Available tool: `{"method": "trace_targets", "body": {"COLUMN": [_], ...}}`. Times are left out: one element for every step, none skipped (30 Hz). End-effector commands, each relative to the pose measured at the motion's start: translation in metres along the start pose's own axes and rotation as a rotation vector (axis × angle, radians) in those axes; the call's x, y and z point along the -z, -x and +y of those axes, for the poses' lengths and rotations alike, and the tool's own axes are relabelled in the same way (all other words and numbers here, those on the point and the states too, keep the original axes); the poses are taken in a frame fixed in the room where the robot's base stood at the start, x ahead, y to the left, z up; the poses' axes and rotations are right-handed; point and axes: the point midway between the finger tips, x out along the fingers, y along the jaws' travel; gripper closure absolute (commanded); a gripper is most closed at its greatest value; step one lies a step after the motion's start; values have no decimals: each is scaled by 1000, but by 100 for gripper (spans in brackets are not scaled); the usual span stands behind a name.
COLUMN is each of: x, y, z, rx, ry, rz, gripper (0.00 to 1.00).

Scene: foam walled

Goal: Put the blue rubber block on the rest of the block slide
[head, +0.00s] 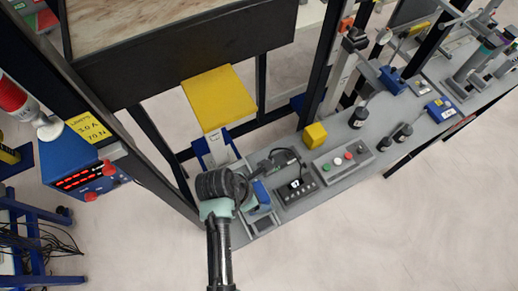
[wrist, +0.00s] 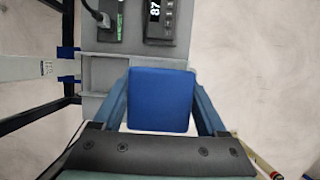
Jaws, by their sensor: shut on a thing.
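The blue rubber block (wrist: 161,100) is between the two fingers of my gripper (wrist: 160,112) in the wrist view, with a finger against each side. In the head view, my gripper (head: 249,194) is over the near left end of the grey bench, and a blue patch of the block (head: 261,192) shows beside it. A pale strip with blue side pieces (head: 215,146), possibly the block slide, stands to the left behind the gripper. Its pale surface also shows at the left of the wrist view (wrist: 28,68). I cannot clearly make out its rest.
A black box with a lit display (head: 297,187) and a button panel (head: 343,160) sit on the bench (head: 318,204). A yellow cube (head: 315,135) is behind them. A yellow plate (head: 219,97) and dark frame posts stand close by. Open floor lies in front.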

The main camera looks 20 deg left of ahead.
Motion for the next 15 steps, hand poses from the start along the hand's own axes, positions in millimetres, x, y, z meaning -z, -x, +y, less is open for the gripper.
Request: {"method": "trace_targets", "body": {"x": [1, 1, 1, 1, 1, 1, 1, 1, 1, 1, 2, 2, 2, 3, 3], "y": [-3, -4, -4, -4, -4, -4, -4, -4, -4, -4, -5, -6, -7, -7, -7], "z": [0, 1, 1, 1, 1, 1, 1, 1, 1, 1, 1, 1, 1, 0, 0], "rx": [-1, -2, -2, -3, -3, -3, -3, -3, -3, -2, -2, -2, -2, -1, -1], "ry": [0, -1, -1, -1, -1, -1, -1, -1, -1, -1, -1, -1, -1, -1, -1], "rz": [-1, -1, -2, -2, -2, -2, -2, -2, -2, -2, -2, -2, -2, -1, -1], "gripper": [98, 98, 98, 98, 98, 98, 98, 98, 98, 98, 98, 98, 98, 20, 13]}}
